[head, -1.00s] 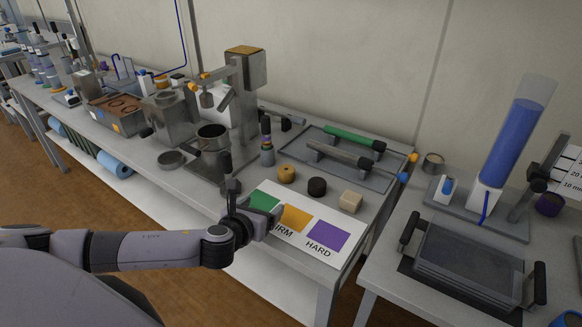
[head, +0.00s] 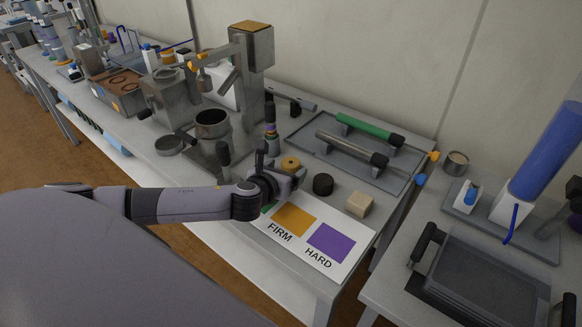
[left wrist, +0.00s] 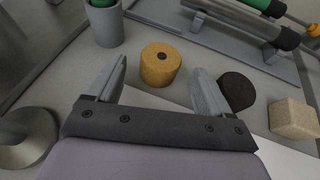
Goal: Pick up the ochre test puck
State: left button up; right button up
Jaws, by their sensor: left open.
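The ochre test puck (head: 290,162) is a short yellow-brown cylinder with a dark centre spot, standing on the bench. In the left wrist view the puck (left wrist: 160,66) stands just ahead of the open fingers, roughly midway between them. My left gripper (head: 286,172) is open and empty, close to the near side of the puck; in the left wrist view its fingers (left wrist: 160,82) spread to either side. In the head view the gripper partly hides the puck's lower part. My right gripper is not in view.
A black puck (head: 323,184) and a beige block (head: 359,204) stand to the right. A card (head: 352,258) with coloured squares lies in front. A grey holder (left wrist: 104,24) stands left of the ochre puck. Behind is a tray (head: 303,136) with two rods.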

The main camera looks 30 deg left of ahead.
aim_at(288, 167)
pick_arm(q)
jog(key=shift+x, duration=1.8)
jog(key=c, duration=1.2)
jog(key=shift+r, duration=0.1)
jog(key=shift+c, duration=0.2)
jog(key=shift+r, duration=0.1)
